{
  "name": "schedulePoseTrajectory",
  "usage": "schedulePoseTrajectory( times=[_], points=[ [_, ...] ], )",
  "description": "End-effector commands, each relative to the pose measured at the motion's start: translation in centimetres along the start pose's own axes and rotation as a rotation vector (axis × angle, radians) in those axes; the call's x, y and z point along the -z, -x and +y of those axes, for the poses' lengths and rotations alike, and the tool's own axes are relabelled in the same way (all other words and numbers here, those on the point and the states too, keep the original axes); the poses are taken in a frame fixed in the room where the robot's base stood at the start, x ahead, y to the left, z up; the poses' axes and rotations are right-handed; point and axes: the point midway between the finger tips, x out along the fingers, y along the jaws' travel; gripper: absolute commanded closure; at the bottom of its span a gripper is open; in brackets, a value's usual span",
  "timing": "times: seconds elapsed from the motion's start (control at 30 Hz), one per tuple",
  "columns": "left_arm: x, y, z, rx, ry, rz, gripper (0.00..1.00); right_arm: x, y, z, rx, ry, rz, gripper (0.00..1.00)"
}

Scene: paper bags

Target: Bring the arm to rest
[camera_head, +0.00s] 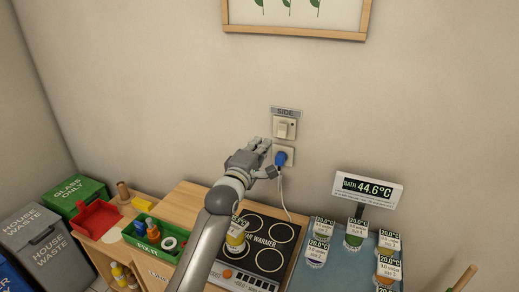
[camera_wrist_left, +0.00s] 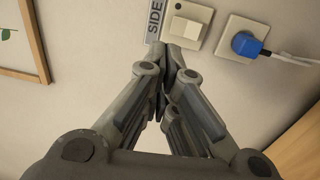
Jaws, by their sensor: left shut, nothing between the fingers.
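My left arm (camera_head: 205,245) comes up from the bottom of the head view and reaches toward the wall. My left gripper (camera_head: 273,160) is shut and empty, in front of the wall by the light switch and the socket. In the left wrist view my left gripper (camera_wrist_left: 165,65) shows with its fingers together, just below the switch. The wall switch (camera_head: 284,128) sits under a "SIDE" label (camera_head: 287,112). A blue plug (camera_head: 281,158) is in the socket below it. My right gripper is not in view.
A black hotplate (camera_head: 266,248) stands on the wooden counter (camera_head: 190,200) below, with a yellow-labelled jar (camera_head: 236,240) on it. A blue bath (camera_head: 330,278) with several labelled jars is at right. A green box (camera_head: 172,228) and bins (camera_head: 45,240) are at left.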

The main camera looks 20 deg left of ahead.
Motion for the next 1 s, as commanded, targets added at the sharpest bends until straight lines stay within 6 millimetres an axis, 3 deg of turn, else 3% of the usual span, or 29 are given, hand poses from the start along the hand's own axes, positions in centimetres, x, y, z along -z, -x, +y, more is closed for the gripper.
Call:
schedulePoseTrajectory(
  times=[0.7,0.77,0.87,1.0],
  points=[
    [-0.1,1.0,-0.3,0.014,-0.015,-0.001,1.0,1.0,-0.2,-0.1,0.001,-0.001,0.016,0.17],
    [-0.3,1.7,-1.6,0.046,-0.053,-0.005,1.0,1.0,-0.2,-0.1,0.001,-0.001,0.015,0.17],
    [-0.9,4.1,-5.2,0.15,-0.179,-0.024,1.0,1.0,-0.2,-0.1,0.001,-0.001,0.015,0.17],
    [-2.1,10.2,-12.1,0.367,-0.457,-0.108,1.0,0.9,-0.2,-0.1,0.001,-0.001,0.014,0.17]
  ],
)
